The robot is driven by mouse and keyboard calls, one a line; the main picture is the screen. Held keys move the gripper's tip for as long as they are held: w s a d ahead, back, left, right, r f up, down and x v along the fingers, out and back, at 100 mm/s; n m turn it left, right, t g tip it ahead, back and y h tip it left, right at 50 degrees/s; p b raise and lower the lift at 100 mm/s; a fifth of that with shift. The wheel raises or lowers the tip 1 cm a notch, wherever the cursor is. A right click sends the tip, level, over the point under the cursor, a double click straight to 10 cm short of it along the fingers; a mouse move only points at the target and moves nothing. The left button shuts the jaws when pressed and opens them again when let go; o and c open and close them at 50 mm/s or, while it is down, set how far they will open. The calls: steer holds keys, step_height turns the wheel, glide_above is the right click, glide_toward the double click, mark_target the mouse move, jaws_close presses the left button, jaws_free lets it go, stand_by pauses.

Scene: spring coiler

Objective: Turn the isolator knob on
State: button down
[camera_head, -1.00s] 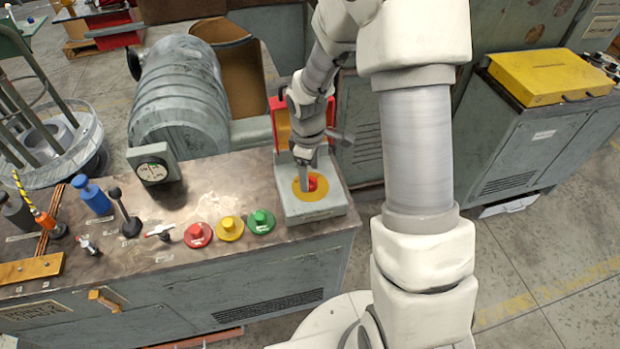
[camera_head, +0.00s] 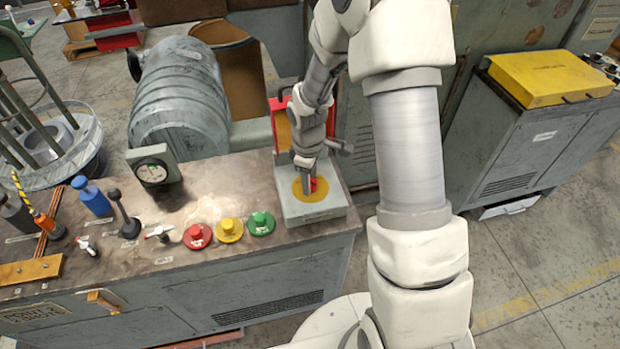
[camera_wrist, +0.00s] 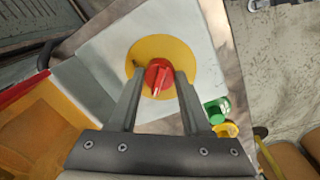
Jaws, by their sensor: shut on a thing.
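The isolator knob (camera_wrist: 157,77) is red and sits on a yellow disc (camera_wrist: 178,52) on the pale grey isolator box. In the head view the knob (camera_head: 314,184) is partly hidden by my gripper (camera_head: 308,188). The box (camera_head: 317,211) stands at the right end of the bench. My gripper points down at the box from above. In the wrist view its two fingers (camera_wrist: 158,90) lie on either side of the knob and are shut on it. The knob's raised grip runs between the fingertips. I cannot read any on or off marking.
A red-edged, yellow-lined open cover (camera_head: 281,124) stands behind the box. Red (camera_head: 197,236), yellow (camera_head: 230,230) and green (camera_head: 261,223) buttons lie to its left. A gauge (camera_head: 153,170) and several levers stand further left on the bench.

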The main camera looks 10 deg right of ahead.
steer(key=shift+m, duration=0.4)
steer(key=m+b, duration=0.2)
steer(key=m, duration=0.1)
steer(key=shift+m, duration=0.4)
steer(key=m+b, duration=0.1)
steer(key=m, duration=0.3)
steer(key=shift+m, duration=0.3)
steer(key=m, duration=0.4)
steer(key=shift+w+g, duration=0.1)
steer(key=shift+g, duration=0.3)
steer(key=m, duration=0.4)
steer(key=shift+m, duration=0.3)
steer(key=shift+c, duration=1.8)
jaws_free()
